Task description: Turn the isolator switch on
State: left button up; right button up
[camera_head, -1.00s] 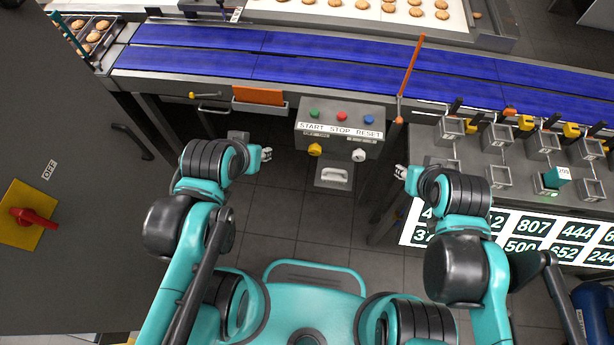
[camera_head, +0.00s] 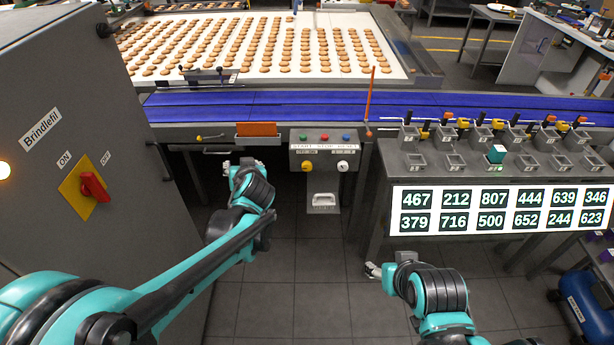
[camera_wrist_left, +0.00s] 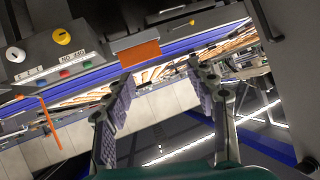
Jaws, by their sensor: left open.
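The isolator switch (camera_head: 93,187) is a red handle on a yellow plate (camera_head: 74,200), on the side of the grey Brindlefil cabinet (camera_head: 60,110) at the left. An ON label (camera_head: 65,160) and an OFF label (camera_head: 105,158) sit above the plate. I cannot tell for sure which label the handle points to. My left gripper (camera_head: 230,165) is to the right of the switch, apart from it, before the conveyor. In the left wrist view its two fingers (camera_wrist_left: 162,78) are spread with nothing between them; the switch is not in that view. My right gripper (camera_head: 373,270) is low at the centre right, touching nothing.
A lit lamp (camera_head: 3,170) is at the cabinet's left. A button box (camera_head: 323,150) and blue conveyor (camera_head: 300,105) lie ahead. A number board (camera_head: 502,209) stands at the right, with a blue tank (camera_head: 590,300) nearby. The floor (camera_head: 300,270) between my arms is clear.

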pick_arm(q)
jog(key=w+d+f+t+b, duration=0.1)
jog(key=w+d+f, duration=0.3)
jog(key=w, duration=0.1)
jog(key=w+d+f+t+b, duration=0.1)
jog(key=w+d+f+t, duration=0.1)
jog(key=w+d+f, duration=0.3)
jog(key=m+t+h+b, duration=0.2)
jog(key=m+t+h, duration=0.1)
send_near(307, 168)
jog(key=w, duration=0.4)
jog(key=w+b, duration=0.2)
jog(key=w, duration=0.1)
jog(key=shift+w+a+f, duration=0.25)
jog(key=shift+w+f, duration=0.15)
jog(key=shift+w+r+b, duration=0.1)
jog(key=shift+w+b, duration=0.2)
jog(key=shift+w, duration=0.35)
jog(key=c, duration=1.2)
